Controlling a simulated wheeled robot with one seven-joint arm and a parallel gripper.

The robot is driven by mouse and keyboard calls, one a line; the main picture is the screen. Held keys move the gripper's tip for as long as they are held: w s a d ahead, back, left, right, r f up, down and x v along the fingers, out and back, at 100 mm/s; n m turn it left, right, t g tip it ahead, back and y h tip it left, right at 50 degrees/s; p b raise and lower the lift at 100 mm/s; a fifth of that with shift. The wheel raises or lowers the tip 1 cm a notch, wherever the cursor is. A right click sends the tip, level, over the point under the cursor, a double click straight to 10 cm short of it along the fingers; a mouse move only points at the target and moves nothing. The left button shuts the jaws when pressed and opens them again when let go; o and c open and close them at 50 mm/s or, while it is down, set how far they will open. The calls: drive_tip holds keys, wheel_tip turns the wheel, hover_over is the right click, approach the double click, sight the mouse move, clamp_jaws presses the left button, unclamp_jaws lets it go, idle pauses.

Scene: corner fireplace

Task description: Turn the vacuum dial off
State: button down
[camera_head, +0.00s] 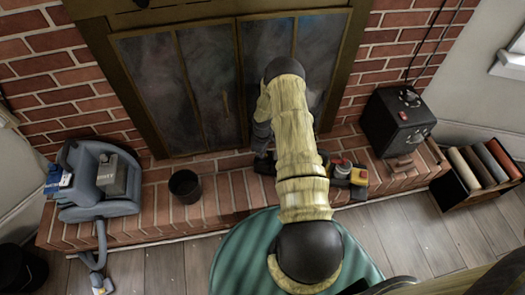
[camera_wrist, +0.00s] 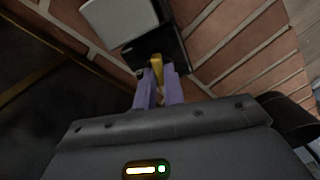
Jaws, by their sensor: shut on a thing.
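My gripper shows in the wrist view (camera_wrist: 158,80), its purple fingers closed on a small yellow piece (camera_wrist: 157,62). That piece sits in front of a black block-like object (camera_wrist: 160,45) with a pale grey box-shaped part (camera_wrist: 118,18) beside it. Whether the yellow piece is a dial, and whether it is attached to the block, I cannot tell. In the head view my arm reaches down to the brick hearth and largely hides my gripper. A blue-grey machine with a hose, which looks like a vacuum (camera_head: 85,198), stands at the left, apart from my gripper.
A dark bucket (camera_head: 185,187) stands on the brick hearth (camera_head: 222,198). A yellow-and-red item (camera_head: 358,174) lies right of my arm. A black box with knobs (camera_head: 397,120) and a rack of rolls or books (camera_head: 472,170) are at the right. Glass fireplace doors (camera_head: 210,75) rise behind.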

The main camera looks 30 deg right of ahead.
drive_tip(key=shift+n, duration=1.2)
drive_tip(key=c, duration=1.5)
unclamp_jaws()
wheel_tip(320, 180, up, 17)
drive_tip(key=p, duration=0.4)
drive_tip(key=shift+r, duration=0.2)
